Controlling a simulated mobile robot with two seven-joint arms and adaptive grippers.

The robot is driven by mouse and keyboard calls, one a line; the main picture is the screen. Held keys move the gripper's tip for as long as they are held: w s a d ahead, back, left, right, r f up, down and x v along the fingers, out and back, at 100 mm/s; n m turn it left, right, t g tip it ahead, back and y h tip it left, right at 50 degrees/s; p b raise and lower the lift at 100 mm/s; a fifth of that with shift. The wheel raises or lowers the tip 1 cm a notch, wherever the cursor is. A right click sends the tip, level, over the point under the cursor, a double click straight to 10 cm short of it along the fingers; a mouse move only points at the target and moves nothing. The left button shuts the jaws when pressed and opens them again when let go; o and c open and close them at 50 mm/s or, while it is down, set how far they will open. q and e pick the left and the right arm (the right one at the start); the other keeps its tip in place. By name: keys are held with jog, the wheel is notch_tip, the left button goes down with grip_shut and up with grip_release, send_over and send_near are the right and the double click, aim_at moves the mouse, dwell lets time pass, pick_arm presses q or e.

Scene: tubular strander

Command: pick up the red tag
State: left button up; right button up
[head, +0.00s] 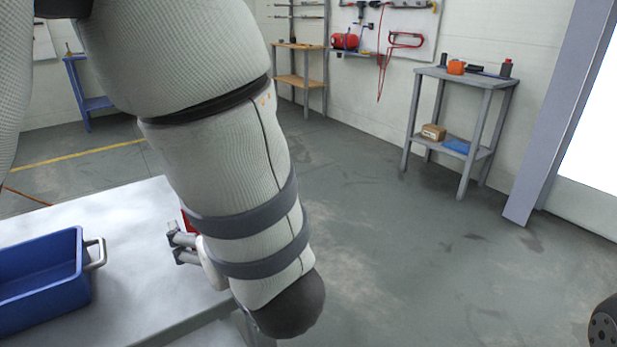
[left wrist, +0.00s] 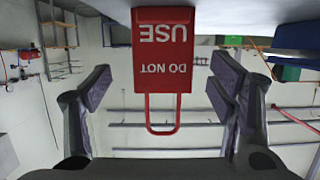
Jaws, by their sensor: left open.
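The red tag (left wrist: 162,50) is large in the left wrist view, with white lettering "DO NOT USE" upside down and a thin red loop (left wrist: 162,128) toward my gripper's palm. My left gripper (left wrist: 158,88) is open, with one finger on each side of the tag and a visible gap to both. In the head view my left gripper (head: 172,243) is at the table's right part, mostly hidden behind my arm. Only a small red patch of the tag (head: 186,222) shows there beside it. My right gripper is not in view.
A blue bin (head: 60,275) with a pale handle stands on the light table (head: 130,215), left of my left gripper. A grey side table (head: 470,78) with small items and a tool board (head: 400,25) are farther back.

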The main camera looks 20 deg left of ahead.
aim_at(188, 227)
pick_arm(q)
jog(key=x, duration=0.3)
jog(key=shift+s+a+f, duration=0.1)
jog(key=shift+a, duration=0.1)
jog(key=shift+w+a, duration=0.25)
jog(key=c, duration=1)
jog(key=shift+c, duration=0.2)
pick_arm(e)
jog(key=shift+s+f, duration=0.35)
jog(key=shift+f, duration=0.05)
